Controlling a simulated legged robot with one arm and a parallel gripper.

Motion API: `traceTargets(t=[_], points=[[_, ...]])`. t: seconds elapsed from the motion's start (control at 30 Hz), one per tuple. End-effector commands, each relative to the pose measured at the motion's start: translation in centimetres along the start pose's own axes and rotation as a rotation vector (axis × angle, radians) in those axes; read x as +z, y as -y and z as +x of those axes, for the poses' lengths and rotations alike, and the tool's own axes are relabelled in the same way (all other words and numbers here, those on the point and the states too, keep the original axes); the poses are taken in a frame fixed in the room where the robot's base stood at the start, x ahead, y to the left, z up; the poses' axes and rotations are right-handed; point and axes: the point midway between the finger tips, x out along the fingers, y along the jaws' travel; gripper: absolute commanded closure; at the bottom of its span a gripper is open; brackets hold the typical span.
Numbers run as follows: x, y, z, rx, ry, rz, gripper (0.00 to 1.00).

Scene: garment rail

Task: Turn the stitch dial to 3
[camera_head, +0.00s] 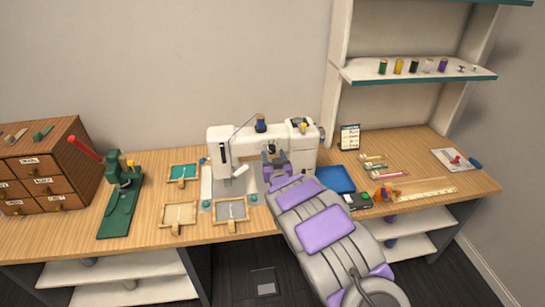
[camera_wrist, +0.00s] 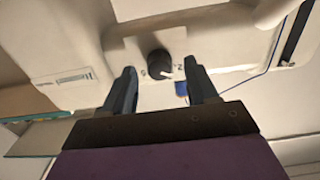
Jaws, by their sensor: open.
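The stitch dial (camera_wrist: 159,64) is a dark round knob with a pale pointer mark, on the white front of the sewing machine (camera_head: 223,138). In the wrist view, faint characters show beside the dial, too blurred to read surely. My gripper (camera_wrist: 163,75) is open, with one dark finger on each side of the dial in the picture. I cannot tell whether either finger touches it.
A green press (camera_head: 122,205) and a wooden drawer cabinet (camera_head: 45,165) stand at the left. Small wooden frames (camera_head: 179,215) lie before the machine. A blue tray (camera_head: 336,179) is right of it. A shelf (camera_head: 420,75) with thread spools hangs above right.

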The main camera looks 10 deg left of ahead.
Motion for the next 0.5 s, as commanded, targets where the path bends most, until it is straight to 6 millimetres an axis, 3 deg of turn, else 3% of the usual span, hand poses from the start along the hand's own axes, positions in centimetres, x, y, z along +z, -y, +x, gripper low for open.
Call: traceTargets(t=[0.2, 0.5], points=[[0.06, -0.05, 1.13, 0.0, 0.0, 0.001, 0.42], [0.01, -0.03, 1.28, 0.0, 0.0, 0.0, 0.42]])
